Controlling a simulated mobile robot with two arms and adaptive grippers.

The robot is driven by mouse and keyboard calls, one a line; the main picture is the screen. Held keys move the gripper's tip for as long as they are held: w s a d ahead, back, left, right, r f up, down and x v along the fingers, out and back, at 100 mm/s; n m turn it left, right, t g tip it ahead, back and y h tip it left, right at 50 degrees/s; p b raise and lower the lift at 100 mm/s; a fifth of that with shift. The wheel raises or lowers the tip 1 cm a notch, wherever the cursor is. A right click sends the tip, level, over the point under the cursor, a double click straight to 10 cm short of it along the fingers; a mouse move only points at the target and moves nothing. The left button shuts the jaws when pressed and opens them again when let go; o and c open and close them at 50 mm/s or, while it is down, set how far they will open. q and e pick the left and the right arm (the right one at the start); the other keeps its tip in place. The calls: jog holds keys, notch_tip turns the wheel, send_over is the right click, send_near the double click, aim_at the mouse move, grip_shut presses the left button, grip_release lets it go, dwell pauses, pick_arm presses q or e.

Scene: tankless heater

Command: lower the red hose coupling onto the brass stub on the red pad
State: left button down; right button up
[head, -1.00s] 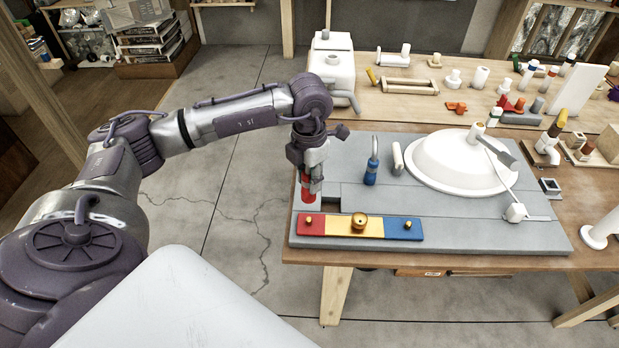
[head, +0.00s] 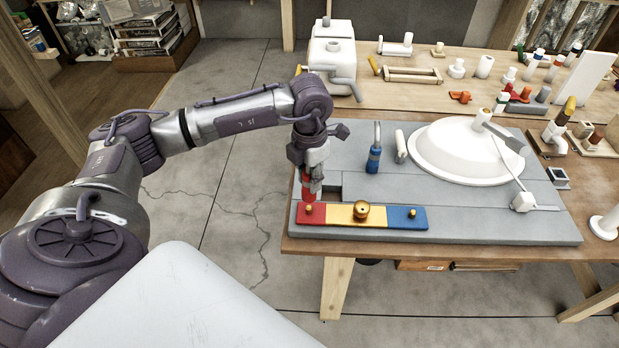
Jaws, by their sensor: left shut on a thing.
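My left gripper (head: 310,172) points down at the left of the grey work board and is shut on the red hose coupling (head: 309,191). The coupling hangs upright, its lower end just behind and above the red pad (head: 318,217) in the picture. A small brass stub (head: 308,210) stands on the red pad, close below the coupling. I cannot tell whether coupling and stub touch. The red pad is the left end of a strip with a yellow pad (head: 341,212) and a blue pad (head: 392,219). My right gripper is out of view.
A blue-banded hose piece (head: 374,158) stands on the grey board (head: 480,229), right of the gripper. A white basin (head: 468,165) lies further right. A larger brass fitting (head: 362,211) is on the yellow pad, a small brass stub (head: 412,212) on the blue one.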

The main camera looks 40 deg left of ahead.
pick_arm(q)
jog(key=shift+f, duration=0.15)
jog(key=shift+f+b, duration=1.35)
jog(key=shift+b, duration=0.05)
jog(key=shift+f, duration=0.2)
jog(key=shift+f+b, duration=1.4)
dwell(1.0)
jog(key=c, duration=0.8)
grip_release()
jog(key=shift+o, duration=0.2)
